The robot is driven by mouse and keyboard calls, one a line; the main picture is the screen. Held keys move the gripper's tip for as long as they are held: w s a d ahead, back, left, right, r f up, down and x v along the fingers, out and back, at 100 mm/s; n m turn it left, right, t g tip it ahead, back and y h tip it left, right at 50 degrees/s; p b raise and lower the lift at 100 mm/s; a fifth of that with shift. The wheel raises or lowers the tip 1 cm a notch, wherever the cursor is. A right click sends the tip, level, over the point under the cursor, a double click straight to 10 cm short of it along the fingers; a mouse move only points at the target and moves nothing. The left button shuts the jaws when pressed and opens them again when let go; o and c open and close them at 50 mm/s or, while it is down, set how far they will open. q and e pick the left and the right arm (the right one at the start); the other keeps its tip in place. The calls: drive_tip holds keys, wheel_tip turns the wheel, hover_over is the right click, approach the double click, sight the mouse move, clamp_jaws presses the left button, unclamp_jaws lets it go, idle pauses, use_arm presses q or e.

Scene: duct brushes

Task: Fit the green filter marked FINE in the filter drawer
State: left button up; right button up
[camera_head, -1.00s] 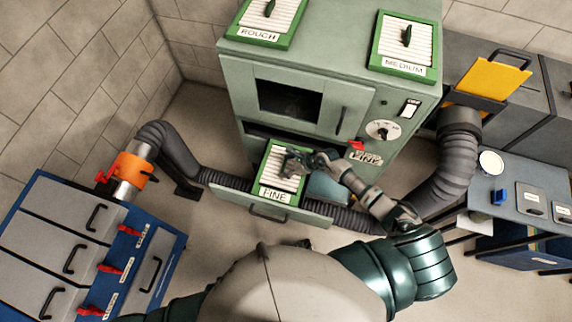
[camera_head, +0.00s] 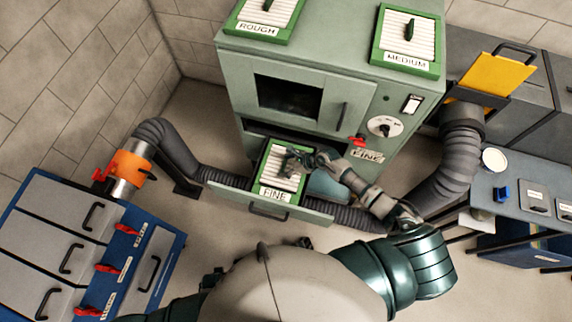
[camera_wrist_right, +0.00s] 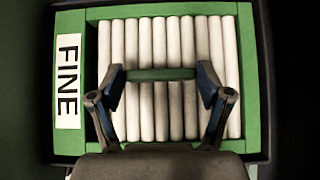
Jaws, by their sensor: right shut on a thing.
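The green filter marked FINE (camera_head: 275,190) lies label-side up in the open filter drawer (camera_head: 232,191) at the front of the green cabinet. My right gripper (camera_head: 290,163) is over it. In the right wrist view the filter (camera_wrist_right: 245,85) has white pleats, a green frame and the FINE label at left. There my right gripper (camera_wrist_right: 160,75) is shut on the filter's green bar handle, a finger at each end. Dark drawer space surrounds the filter frame. I cannot tell if the filter is fully seated. Of my left arm only a dark part shows low at left; its gripper is not clear.
ROUGH (camera_head: 258,30) and MEDIUM (camera_head: 405,60) filters lie on top of the green cabinet (camera_head: 300,65). A grey hose (camera_head: 172,150) with an orange collar runs at left to a blue cabinet (camera_head: 170,250). A side table (camera_head: 515,180) stands at right.

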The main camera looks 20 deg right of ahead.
drive_tip(key=o, duration=1.4)
drive_tip(key=shift+c, duration=0.2)
drive_tip(key=v, duration=1.2)
drive_tip(key=shift+d, duration=0.1)
